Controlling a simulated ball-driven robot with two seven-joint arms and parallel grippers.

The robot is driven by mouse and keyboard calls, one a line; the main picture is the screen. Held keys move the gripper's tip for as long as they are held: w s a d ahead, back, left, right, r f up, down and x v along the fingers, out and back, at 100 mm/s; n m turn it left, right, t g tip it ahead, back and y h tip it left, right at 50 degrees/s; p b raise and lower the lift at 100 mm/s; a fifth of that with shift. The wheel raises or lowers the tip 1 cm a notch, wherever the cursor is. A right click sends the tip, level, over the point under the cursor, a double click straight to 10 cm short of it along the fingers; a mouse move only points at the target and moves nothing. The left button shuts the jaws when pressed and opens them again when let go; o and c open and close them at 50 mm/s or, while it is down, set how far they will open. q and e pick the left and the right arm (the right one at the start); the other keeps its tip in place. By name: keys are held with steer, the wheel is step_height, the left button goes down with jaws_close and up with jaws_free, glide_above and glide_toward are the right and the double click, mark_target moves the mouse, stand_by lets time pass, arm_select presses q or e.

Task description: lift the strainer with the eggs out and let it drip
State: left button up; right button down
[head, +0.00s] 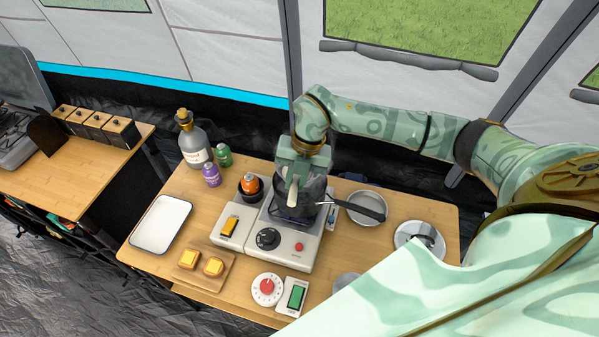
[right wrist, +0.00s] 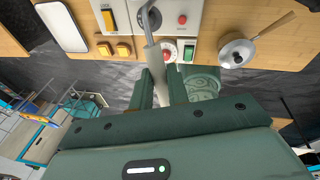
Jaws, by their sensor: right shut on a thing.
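My right gripper (head: 294,174) is above the stove, pointing down over a dark pot (head: 313,190) with a long black handle. In the right wrist view the gripper (right wrist: 161,78) is shut on the pale handle of the strainer (right wrist: 156,62), whose grey rod bends into a hook at the top edge. The pale handle also shows below the gripper in the head view (head: 291,192). The strainer's basket and the eggs are hidden or out of frame, so I cannot tell whether the basket is inside the pot. My left gripper is not in view.
The stove (head: 282,247) has a black knob. An empty white tray (head: 161,223), a board with toast (head: 204,268), a red-centred timer (head: 267,289) and bottles (head: 193,143) stand left and in front. A small pan (head: 366,208) and a silver lid (head: 418,233) are at right.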

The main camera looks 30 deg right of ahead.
steer(key=shift+a+p+v, duration=0.2)
steer(key=shift+p+v, duration=0.5)
steer(key=shift+v, duration=0.15)
steer(key=shift+a+p+v, duration=0.2)
steer(key=shift+p+v, duration=0.55)
steer(key=shift+v, duration=0.1)
steer(key=shift+a+p+v, duration=0.2)
steer(key=shift+p+v, duration=0.5)
steer(key=shift+v, duration=0.1)
steer(key=shift+r, duration=0.1)
